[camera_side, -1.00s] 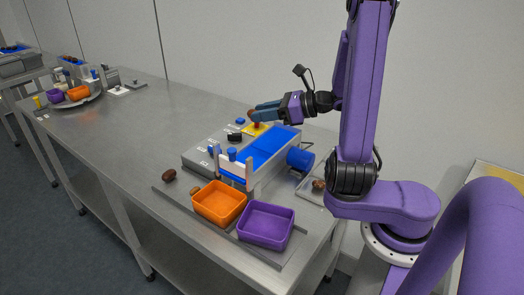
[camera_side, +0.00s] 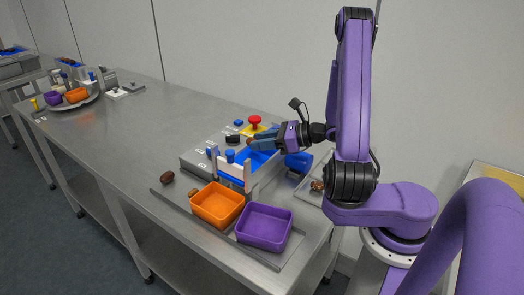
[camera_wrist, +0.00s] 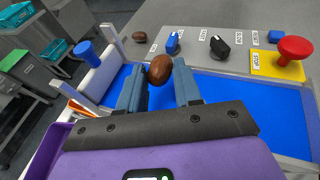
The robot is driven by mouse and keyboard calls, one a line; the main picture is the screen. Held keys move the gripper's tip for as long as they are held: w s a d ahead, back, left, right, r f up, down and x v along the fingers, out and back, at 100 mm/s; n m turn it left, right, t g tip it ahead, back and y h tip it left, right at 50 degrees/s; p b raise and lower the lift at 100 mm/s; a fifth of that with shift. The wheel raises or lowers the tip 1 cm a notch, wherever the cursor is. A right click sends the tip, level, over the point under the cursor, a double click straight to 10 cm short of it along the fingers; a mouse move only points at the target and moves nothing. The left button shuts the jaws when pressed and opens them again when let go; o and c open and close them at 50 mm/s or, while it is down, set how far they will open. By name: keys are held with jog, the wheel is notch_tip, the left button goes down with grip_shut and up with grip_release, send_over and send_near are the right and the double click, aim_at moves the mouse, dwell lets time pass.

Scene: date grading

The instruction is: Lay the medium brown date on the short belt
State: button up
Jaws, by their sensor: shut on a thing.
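My gripper (camera_side: 256,143) is shut on a brown date, which shows between the two blue-grey fingertips in the wrist view (camera_wrist: 160,69). In the side view the date (camera_side: 249,141) is small at the fingertips. The gripper is over the short blue belt (camera_side: 259,160), whose surface also shows around the fingers in the wrist view (camera_wrist: 226,92). I cannot tell whether the date touches the belt.
An orange tray (camera_side: 192,202) and a purple tray (camera_side: 290,240) stand at the belt's front. A red stop button (camera_side: 255,120) on a yellow base (camera_wrist: 264,65), a black knob (camera_wrist: 220,47) and a blue knob (camera_wrist: 172,42) stand along the belt's far side. White posts (camera_wrist: 107,37) rise near one end.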

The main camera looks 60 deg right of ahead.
aim_at(262, 158)
jog(key=shift+f, duration=1.6)
jog(key=shift+f, duration=0.15)
jog(key=o, duration=0.7)
jog(key=shift+o, duration=0.2)
